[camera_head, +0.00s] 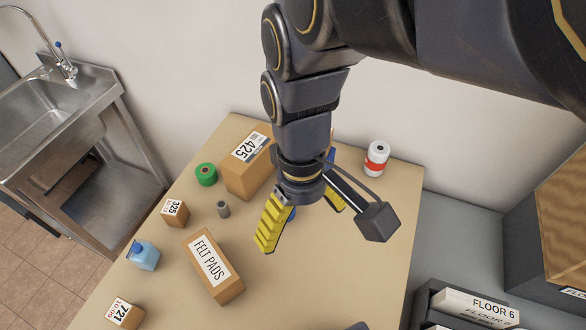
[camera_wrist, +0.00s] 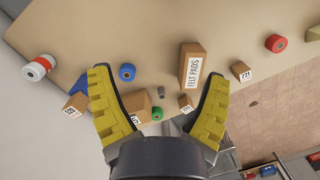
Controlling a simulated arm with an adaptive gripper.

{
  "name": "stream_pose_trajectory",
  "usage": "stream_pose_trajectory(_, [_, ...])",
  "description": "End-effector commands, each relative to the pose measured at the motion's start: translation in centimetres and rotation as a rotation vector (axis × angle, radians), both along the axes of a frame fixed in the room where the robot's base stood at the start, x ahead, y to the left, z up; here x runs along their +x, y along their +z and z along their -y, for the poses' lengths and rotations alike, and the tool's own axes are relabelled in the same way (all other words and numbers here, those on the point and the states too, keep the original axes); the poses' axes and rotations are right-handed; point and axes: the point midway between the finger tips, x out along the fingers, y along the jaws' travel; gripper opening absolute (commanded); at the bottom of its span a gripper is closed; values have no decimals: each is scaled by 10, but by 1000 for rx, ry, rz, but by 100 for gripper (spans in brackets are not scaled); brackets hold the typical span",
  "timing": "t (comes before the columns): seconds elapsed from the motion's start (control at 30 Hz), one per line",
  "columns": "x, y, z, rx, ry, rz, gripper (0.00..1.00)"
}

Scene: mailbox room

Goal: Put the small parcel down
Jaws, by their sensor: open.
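My gripper (camera_head: 301,224) is open above the table, its two yellow-padded fingers spread. In the wrist view my gripper (camera_wrist: 158,71) has nothing between its fingers; the things there lie on the table beyond. Several small cardboard parcels stand on the table, and I cannot tell which one the task means. One marked 325 (camera_head: 175,212) is left of the gripper. One marked 721 (camera_head: 125,312) is at the lower left. Another small labelled parcel (camera_wrist: 76,106) shows left of the fingers in the wrist view; my arm mostly hides that area in the head view.
A larger 425 parcel (camera_head: 248,166) and a FELT PADS box (camera_head: 213,264) stand near the gripper. A green roll (camera_head: 206,174), grey cylinder (camera_head: 223,209), light blue jug (camera_head: 144,256) and red-white roll (camera_head: 377,157) are around. The table (camera_head: 350,270) is clear at right.

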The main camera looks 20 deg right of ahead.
Motion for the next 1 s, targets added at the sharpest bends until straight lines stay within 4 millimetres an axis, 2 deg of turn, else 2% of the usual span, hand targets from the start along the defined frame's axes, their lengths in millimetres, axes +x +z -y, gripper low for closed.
stream_pose_trajectory(0.03, [-18, -3, -2, -11, -41, -5, 78])
stream_pose_trajectory(0.1, [-36, -7, -4, -22, -98, -14, 78])
stream_pose_trajectory(0.23, [-55, -13, -5, -35, -160, -28, 78])
stream_pose_trajectory(1.0, [-58, -14, -5, -37, -173, -29, 78])
